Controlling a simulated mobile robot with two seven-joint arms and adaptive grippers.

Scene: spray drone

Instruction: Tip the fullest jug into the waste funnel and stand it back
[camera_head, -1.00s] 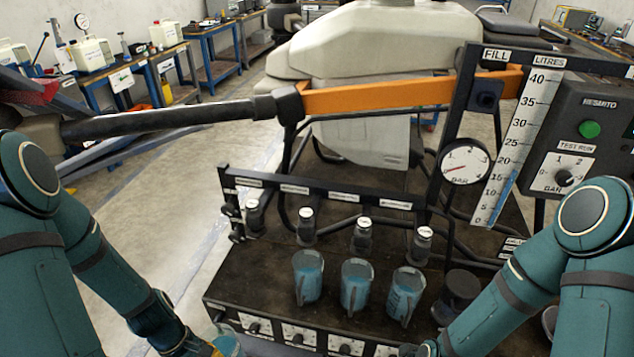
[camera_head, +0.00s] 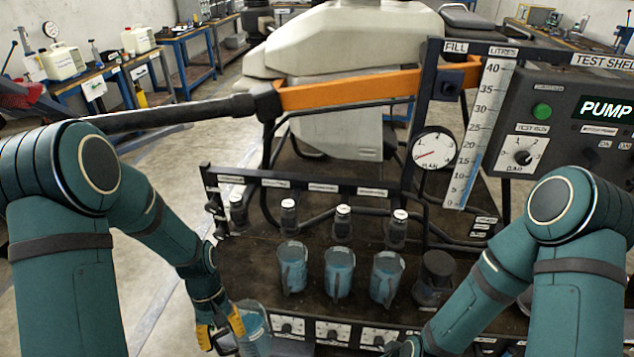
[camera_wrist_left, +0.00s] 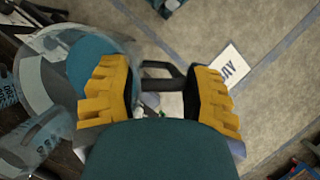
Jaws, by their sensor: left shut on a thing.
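My left gripper (camera_head: 222,335) is low in the head view, its yellow fingers shut on a clear jug (camera_head: 254,328) with blue liquid. In the left wrist view the fingers (camera_wrist_left: 158,92) close around the handle of this jug (camera_wrist_left: 60,52); its liquid looks tilted. Three similar jugs, a left one (camera_head: 292,268), a middle one (camera_head: 339,272) and a right one (camera_head: 387,278), stand upright on the dark bench, each with blue liquid. A dark round fitting (camera_head: 436,275) stands right of them; I cannot tell whether it is the waste funnel.
Nozzles (camera_head: 343,222) hang from a labelled rail behind the jugs. A dial row (camera_head: 333,332) lines the bench front. A pressure gauge (camera_head: 433,150), litre scale (camera_head: 482,130) and control box (camera_head: 560,125) stand at the right. Open floor (camera_head: 170,240) lies left of the bench.

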